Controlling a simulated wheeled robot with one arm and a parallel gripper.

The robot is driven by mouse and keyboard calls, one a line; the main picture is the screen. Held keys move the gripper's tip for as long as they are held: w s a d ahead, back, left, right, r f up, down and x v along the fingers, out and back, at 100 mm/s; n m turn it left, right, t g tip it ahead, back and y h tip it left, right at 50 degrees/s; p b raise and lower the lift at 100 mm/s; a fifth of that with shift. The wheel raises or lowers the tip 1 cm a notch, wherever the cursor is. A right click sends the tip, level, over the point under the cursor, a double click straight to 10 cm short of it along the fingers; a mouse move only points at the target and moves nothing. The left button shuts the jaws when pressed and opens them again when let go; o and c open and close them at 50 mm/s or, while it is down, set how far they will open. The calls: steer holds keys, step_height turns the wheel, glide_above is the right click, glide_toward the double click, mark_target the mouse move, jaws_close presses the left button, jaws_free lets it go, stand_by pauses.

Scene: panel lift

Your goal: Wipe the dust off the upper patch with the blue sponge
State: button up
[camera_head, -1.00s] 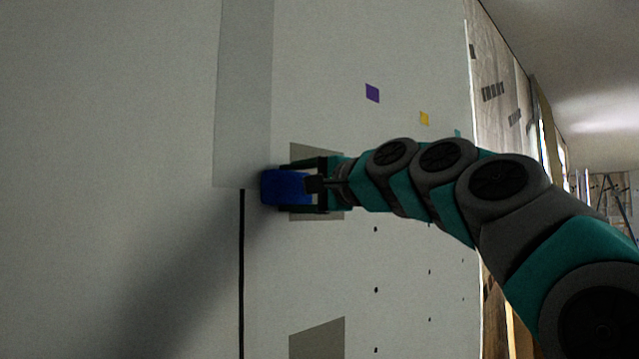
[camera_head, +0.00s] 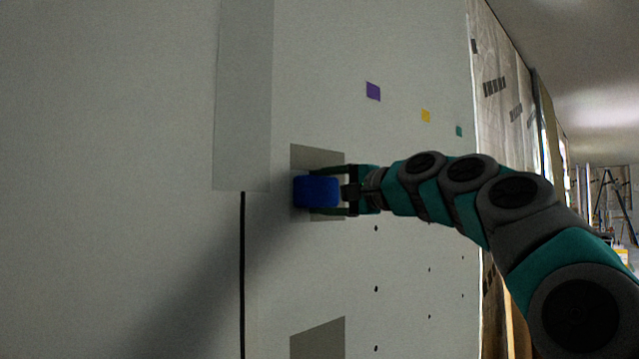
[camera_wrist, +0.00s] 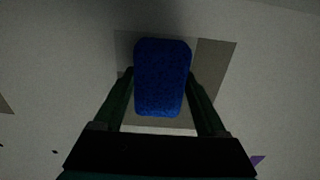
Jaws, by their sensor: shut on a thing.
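The blue sponge (camera_head: 316,191) is held between the fingers of my gripper (camera_head: 332,191), in front of the upper patch (camera_head: 318,156). In the wrist view the sponge (camera_wrist: 162,78) sits between both fingers of my gripper (camera_wrist: 161,88). The upper patch (camera_wrist: 215,62) shows behind it there as a grey-brown square, darker at its right side. The sponge covers the middle of the patch. I cannot tell whether the sponge touches the wall surface.
A lower grey patch (camera_head: 318,341) is on the same wall. A pale raised panel (camera_head: 244,95) and a black vertical strip (camera_head: 242,270) are to the left. A purple square (camera_head: 373,91) and a yellow square (camera_head: 426,116) are up right. A ladder (camera_head: 617,200) stands far right.

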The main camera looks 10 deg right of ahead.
steer(key=w+d+p, duration=0.2)
steer(key=w+d, duration=0.6)
steer(key=d, duration=0.3)
stand_by(0.6)
steer(key=shift+a, duration=0.1)
